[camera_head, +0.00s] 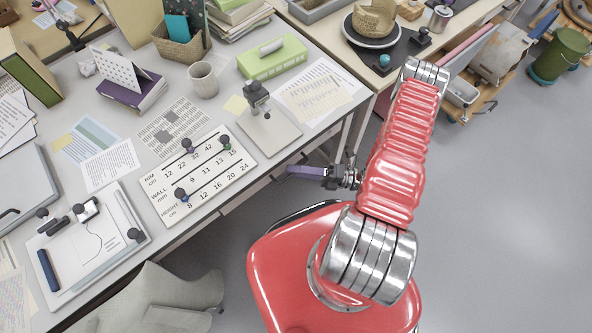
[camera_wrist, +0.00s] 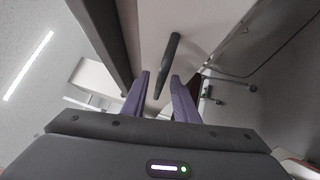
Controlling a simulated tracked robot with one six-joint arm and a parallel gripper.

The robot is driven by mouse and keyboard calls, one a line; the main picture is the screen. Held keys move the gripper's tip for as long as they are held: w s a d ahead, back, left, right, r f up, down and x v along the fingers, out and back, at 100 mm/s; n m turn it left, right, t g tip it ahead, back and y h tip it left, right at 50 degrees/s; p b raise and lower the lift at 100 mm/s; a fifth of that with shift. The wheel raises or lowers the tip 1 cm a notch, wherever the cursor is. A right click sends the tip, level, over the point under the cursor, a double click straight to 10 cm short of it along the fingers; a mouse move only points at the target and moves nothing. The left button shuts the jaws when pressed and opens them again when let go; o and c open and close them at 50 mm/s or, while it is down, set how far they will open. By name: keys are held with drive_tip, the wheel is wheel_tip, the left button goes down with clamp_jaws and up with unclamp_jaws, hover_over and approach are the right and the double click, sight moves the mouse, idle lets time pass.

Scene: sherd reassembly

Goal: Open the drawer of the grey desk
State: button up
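The grey desk (camera_head: 217,118) fills the left of the head view, and its drawer front is hidden there below the top. In the wrist view a dark bar handle (camera_wrist: 173,52) stands on a pale panel (camera_wrist: 205,20), which looks like the drawer front. My gripper (camera_head: 292,171) is at the desk's front edge, below the top, its purple fingers pointing toward the desk. In the wrist view my gripper (camera_wrist: 161,78) is open, with one finger on each side of the handle's near end. The fingers look apart from the handle. I cannot tell whether the drawer is shut.
A chair (camera_head: 165,295) stands at the desk's front, left of my base. The floor (camera_head: 510,210) to the right is clear.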

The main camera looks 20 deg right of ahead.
drive_tip(key=shift+c, duration=0.4)
drive_tip(key=c, duration=0.6)
clamp_jaws()
drive_tip(key=shift+f, duration=0.1)
